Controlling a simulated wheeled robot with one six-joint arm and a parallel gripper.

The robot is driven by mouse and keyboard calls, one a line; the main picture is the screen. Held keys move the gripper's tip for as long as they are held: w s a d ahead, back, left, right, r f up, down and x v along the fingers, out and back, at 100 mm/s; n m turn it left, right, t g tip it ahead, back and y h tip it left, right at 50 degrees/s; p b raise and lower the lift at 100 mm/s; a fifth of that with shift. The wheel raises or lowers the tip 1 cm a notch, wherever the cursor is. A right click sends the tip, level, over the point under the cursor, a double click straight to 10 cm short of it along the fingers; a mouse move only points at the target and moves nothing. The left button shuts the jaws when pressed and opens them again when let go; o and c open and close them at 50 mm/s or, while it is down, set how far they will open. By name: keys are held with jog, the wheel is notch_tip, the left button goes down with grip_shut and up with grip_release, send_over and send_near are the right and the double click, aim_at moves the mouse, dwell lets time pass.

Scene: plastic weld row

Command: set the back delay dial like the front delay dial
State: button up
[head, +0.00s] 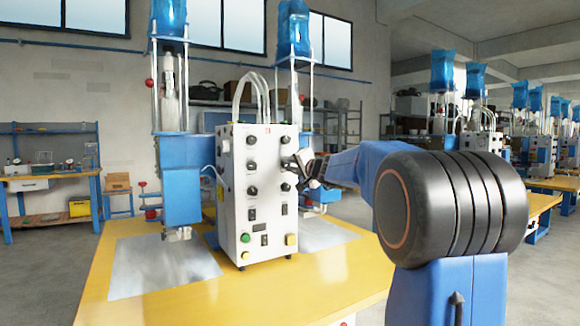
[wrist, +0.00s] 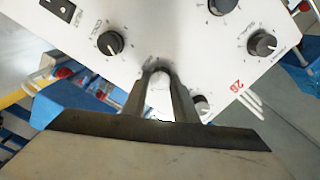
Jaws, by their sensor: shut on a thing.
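A white control box (head: 262,215) stands on the yellow table, with two columns of black dials on its face. My gripper (head: 296,166) is at the right column, at about the second dial down. In the wrist view my gripper (wrist: 158,72) has its fingertips together at the panel, shut on a dial that they mostly hide. Around them are a dial at the left (wrist: 110,43), one at the right (wrist: 262,43), one at the top edge (wrist: 222,5), and one partly behind the right finger (wrist: 200,103). I cannot read which dials are the delay dials, nor their settings.
Blue welding units stand on both sides of the box; the left one (head: 182,180) is close to it. Green and yellow buttons and switches sit low on the box. The yellow table top (head: 330,280) is clear in front. A workbench (head: 50,180) stands at the far left.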

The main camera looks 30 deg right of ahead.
jog(key=m, duration=0.5)
jog(key=shift+f, duration=0.1)
jog(key=shift+m, duration=2.2)
jog(key=o, duration=1)
jog(key=shift+o, duration=0.2)
jog(key=shift+s, duration=0.1)
jog(key=s, duration=1.7)
jog(key=shift+d, duration=0.3)
